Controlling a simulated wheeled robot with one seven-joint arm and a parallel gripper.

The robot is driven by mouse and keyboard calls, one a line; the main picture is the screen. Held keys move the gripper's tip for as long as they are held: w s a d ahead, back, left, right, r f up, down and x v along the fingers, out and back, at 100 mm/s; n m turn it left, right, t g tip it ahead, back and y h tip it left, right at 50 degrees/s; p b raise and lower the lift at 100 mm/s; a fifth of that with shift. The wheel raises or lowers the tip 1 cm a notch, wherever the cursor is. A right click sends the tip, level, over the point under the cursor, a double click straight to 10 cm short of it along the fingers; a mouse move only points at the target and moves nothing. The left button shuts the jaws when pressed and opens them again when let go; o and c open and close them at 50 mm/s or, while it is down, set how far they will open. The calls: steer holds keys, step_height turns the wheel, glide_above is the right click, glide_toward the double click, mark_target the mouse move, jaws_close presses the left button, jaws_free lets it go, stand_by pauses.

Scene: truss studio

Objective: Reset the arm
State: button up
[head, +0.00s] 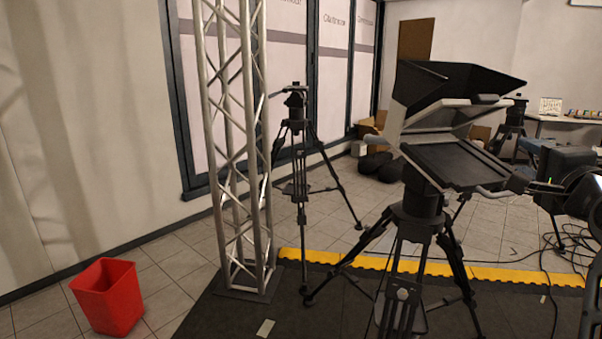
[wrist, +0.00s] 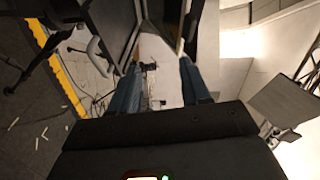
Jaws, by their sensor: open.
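My gripper (wrist: 160,83) shows in the wrist view, with its two blue fingers standing well apart and nothing held between them. The dark body of the gripper fills the bottom of that view. Past the fingers are a pale surface and dark panels, seen at a steep tilt.
In the head view, a teleprompter (head: 455,165) on a tripod stands close on the right. A metal truss (head: 232,150), another tripod (head: 300,150) and a red bin (head: 108,297) stand to the left. Cables lie on the floor at right. Dark matting (head: 240,318) is open in front.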

steer(key=s+a+f+n+g+y, duration=0.1)
steer(key=s+a+f+n, duration=0.45)
steer(key=s+f, duration=0.55)
steer(key=s+a+f+n+y, duration=0.1)
steer(key=s+a+f+n, duration=0.4)
steer(key=s+f, duration=0.6)
steer(key=s+a+f+n+g+y, duration=0.1)
steer(key=s+a+n, duration=0.3)
steer(key=s, duration=0.9)
steer(key=s+a+f+n+g+y, duration=0.1)
steer(key=s+a+f+n, duration=0.1)
steer(key=s+a+n, duration=0.2)
steer(key=s+a, duration=0.3)
steer(key=s, duration=0.5)
steer(key=shift+s+a, duration=0.25)
steer(key=shift+s, duration=0.1)
steer(key=shift+w+d+n, duration=0.1)
steer(key=shift+n, duration=0.15)
steer(key=shift+c, duration=0.4)
